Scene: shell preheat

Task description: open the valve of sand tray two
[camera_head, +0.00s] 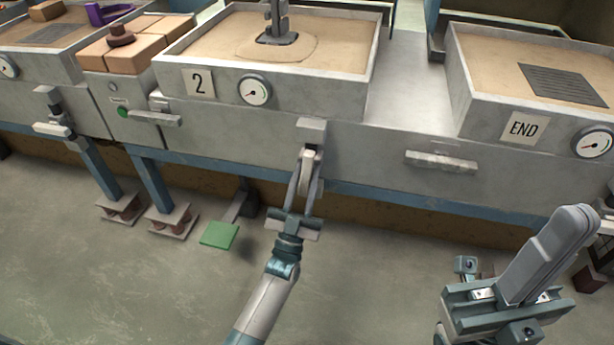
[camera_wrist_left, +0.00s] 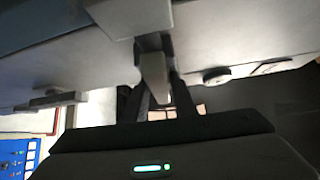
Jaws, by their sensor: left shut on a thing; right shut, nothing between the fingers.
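Sand tray two (camera_head: 190,58), a grey tray of sand marked "2" with a round dial (camera_head: 254,90), stands at the back. Its valve block (camera_head: 312,128) sticks out of the grey bench front below it. A pale valve lever (camera_head: 306,170) extends from the block, downward in the head picture. My left gripper (camera_head: 306,172) is shut on this lever, a finger on each side. The lever also shows in the left wrist view (camera_wrist_left: 153,72), between the dark fingers of the left gripper (camera_wrist_left: 156,92). My right gripper (camera_head: 565,240) is shut and empty at lower right, away from the bench.
Another valve (camera_head: 52,128) with a sideways pale lever is at far left. The bench front carries a bar handle (camera_head: 155,117) beside a green button and another bar handle (camera_head: 440,160). The END tray (camera_head: 480,85) is at right. A green pedal (camera_head: 219,235) is near the floor.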

